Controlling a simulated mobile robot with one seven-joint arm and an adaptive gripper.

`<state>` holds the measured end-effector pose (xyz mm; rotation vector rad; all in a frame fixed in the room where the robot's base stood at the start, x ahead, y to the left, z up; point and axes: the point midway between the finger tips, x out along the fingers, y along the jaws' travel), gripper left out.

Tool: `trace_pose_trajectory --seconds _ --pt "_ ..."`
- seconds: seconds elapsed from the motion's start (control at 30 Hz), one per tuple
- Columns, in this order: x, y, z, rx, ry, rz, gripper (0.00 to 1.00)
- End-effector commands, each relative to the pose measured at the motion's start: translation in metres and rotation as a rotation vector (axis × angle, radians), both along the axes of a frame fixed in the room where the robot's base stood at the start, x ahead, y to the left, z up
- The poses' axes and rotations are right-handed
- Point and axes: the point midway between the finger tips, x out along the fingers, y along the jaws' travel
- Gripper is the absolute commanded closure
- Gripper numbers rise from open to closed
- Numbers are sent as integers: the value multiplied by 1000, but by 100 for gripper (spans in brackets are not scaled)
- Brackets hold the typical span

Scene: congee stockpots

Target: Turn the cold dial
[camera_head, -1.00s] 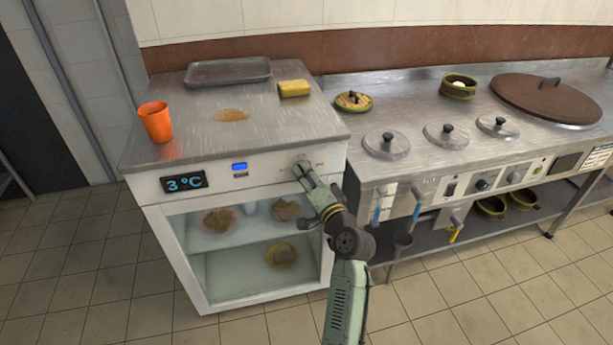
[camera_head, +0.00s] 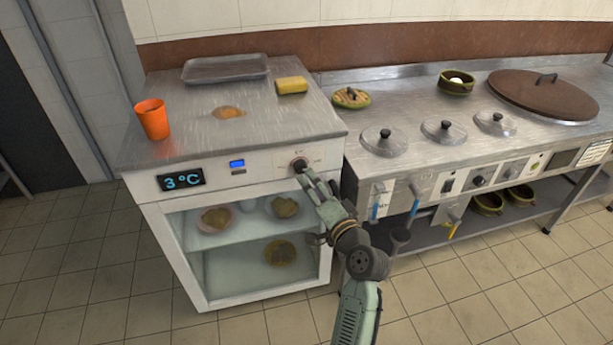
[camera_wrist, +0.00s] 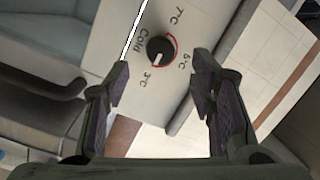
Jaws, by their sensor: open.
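The cold dial (camera_head: 299,165) is a small dark knob on the upper right of the white fridge's (camera_head: 235,180) front panel. In the wrist view the dial (camera_wrist: 160,50) is black with a white pointer and a red arc, beside the label "Cold" and the marks 3, 5 and 7 °C. The pointer lies near the 3 °C side. My gripper (camera_head: 305,181) is in front of the panel, just below the dial. In the wrist view my gripper (camera_wrist: 160,92) is open, its two fingers apart, with the dial beyond the tips and nothing between them. The display (camera_head: 181,180) reads 3 °C.
An orange cup (camera_head: 153,119), a grey tray (camera_head: 227,69) and a yellow sponge (camera_head: 292,85) stand on the fridge top. The steel counter (camera_head: 420,90) to the right carries lidded pots. Ladle handles hang near my arm's right.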

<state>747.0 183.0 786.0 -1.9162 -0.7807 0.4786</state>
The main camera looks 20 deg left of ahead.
Motion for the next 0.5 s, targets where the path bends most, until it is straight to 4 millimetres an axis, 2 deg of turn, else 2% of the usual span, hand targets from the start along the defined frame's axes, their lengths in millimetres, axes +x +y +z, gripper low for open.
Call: trace_pose_trajectory --seconds 0.03,0.2,0.5 --pt "-8 -9 -1 0 2 -4 50" --pt "-30 -30 -1 0 1 -3 50" --pt "-44 -42 0 0 0 0 50"
